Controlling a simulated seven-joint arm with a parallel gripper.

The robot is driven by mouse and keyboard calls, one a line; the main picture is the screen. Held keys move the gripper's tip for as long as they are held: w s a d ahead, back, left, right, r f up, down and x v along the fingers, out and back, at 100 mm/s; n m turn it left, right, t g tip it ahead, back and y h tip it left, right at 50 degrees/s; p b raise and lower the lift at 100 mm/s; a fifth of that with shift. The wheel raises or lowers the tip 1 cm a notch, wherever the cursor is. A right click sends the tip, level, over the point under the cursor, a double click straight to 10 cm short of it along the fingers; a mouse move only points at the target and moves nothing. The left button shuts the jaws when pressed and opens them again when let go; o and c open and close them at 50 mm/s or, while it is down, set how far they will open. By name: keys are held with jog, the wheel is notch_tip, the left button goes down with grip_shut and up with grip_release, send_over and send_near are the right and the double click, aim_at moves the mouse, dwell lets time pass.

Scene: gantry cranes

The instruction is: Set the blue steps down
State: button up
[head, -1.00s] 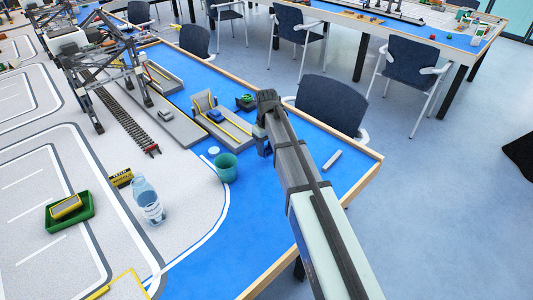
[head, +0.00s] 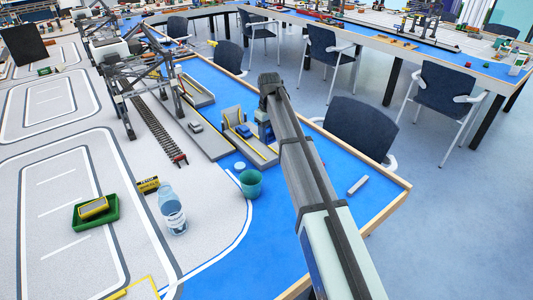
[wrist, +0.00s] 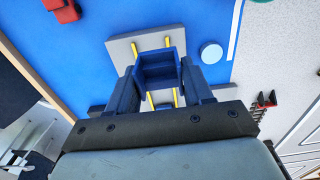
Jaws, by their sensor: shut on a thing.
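The blue steps (wrist: 158,68) are between the two dark blue fingers of my gripper (wrist: 160,85) in the wrist view, and the gripper is shut on them. Behind them lies a grey platform (wrist: 120,48) with yellow lines. In the head view my gripper (head: 267,130) is at the right side of this grey platform (head: 262,153), partly hidden by my arm. A small blue piece (head: 243,130) shows there, left of the gripper; I cannot tell whether it is the steps. Whether the steps touch the platform is also unclear.
A teal cup (head: 250,184) and a white disc (head: 239,165) are in front of the platform. A clear bottle (head: 172,210) and a green tray (head: 80,218) stand further left. A grey bar (head: 358,185) lies near the wooden table edge. A red thing (wrist: 62,10) shows in the wrist view.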

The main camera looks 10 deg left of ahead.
jog(key=r, duration=0.1)
send_over(265, 152)
jog(key=shift+w+f, duration=0.1)
jog(key=shift+f, duration=4.9)
jog(key=shift+f, duration=0.1)
jog(key=o, duration=1)
notch_tip(265, 152, up, 12)
jog(key=shift+d+r, duration=0.1)
